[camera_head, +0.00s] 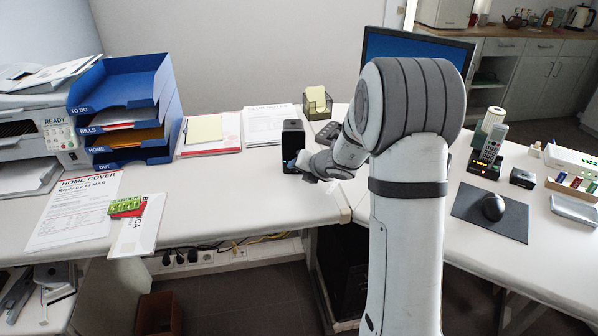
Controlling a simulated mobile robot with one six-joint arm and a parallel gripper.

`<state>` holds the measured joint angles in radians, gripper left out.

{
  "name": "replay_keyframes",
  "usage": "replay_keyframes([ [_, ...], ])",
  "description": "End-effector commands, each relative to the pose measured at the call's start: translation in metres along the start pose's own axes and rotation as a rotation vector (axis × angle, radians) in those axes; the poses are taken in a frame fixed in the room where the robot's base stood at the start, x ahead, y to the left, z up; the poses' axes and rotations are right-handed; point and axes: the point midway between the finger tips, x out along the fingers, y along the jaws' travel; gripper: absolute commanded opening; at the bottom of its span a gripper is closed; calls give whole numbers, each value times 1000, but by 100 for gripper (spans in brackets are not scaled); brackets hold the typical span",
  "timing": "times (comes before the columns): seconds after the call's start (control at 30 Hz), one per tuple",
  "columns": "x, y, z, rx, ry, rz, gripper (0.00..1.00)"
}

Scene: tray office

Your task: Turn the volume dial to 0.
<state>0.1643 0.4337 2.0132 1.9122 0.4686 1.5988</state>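A small black upright box (293,137), which looks like a speaker, stands on the white desk near the middle of the view. No volume dial can be made out on it; its lower front is partly covered by my gripper. My gripper (300,168) is at the lower right front of the box, very close to it or touching. The fingers are small and partly hidden by my wrist, so I cannot tell whether they are open or shut. A small blue spot shows between gripper and box.
A blue letter tray stack (168,110) and a printer (30,135) stand at left. Papers (272,125) and a note holder (317,103) lie behind. A monitor (415,48) is behind my arm. A phone (490,145) and mouse (493,207) are at right.

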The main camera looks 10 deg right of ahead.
Motion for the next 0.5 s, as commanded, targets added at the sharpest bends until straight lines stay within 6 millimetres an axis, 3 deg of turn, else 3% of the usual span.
replay_keyframes([
  [0.37,10,1,-1,-2,1,2,40],
  [0.5,10,2,-1,-3,1,2,31],
])
